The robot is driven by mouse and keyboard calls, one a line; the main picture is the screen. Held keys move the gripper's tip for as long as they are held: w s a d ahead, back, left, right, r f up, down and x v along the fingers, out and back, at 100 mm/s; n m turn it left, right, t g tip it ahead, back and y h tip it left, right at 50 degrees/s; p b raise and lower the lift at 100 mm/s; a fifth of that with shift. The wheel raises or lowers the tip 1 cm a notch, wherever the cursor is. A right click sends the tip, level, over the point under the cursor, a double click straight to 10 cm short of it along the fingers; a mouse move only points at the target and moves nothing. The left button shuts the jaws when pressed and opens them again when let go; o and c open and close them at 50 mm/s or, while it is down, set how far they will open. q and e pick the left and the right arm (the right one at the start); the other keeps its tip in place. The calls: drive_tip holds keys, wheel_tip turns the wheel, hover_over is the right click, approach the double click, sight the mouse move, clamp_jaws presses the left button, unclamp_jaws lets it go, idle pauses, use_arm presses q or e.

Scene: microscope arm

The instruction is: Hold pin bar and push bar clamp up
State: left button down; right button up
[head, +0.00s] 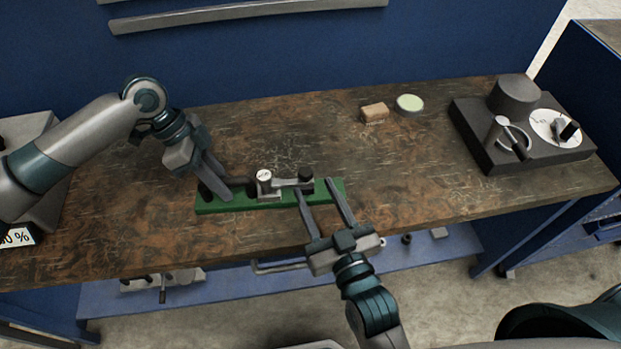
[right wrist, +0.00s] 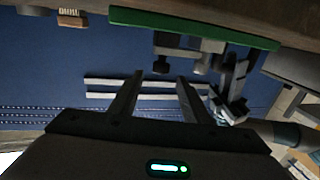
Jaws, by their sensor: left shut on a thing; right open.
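A green base plate (head: 336,190) lies on the bench and carries a metal assembly. A dark pin bar (head: 240,182) extends left from a silver block with a round white-topped knob (head: 264,175). A grey bar clamp (head: 287,183) runs right from the block to a black knob (head: 305,174). My left gripper (head: 222,190) is shut on the pin bar at the left of the plate. My right gripper (head: 313,187) is open and empty, its fingers spread near the clamp's right end. The right wrist view appears upside down, with the plate (right wrist: 190,22) above the open fingers (right wrist: 160,76).
A small tan block (head: 374,113) and a pale green round disc (head: 410,103) lie behind on the bench. A dark device with a dial (head: 490,150) stands at the right. The worn bench top (head: 400,180) is clear between the plate and this device.

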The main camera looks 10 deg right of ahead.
drive_tip(key=shift+s+d, duration=0.25)
drive_tip(key=shift+s, duration=1)
drive_tip(key=shift+s+d, duration=0.2)
drive_tip(key=shift+s, duration=1.05)
use_arm(q)
drive_tip(key=c, duration=1.5)
unclamp_jaws()
drive_tip(key=shift+c, duration=0.2)
drive_tip(key=v, duration=1.2)
use_arm(e)
drive_tip(key=shift+s, duration=0.1)
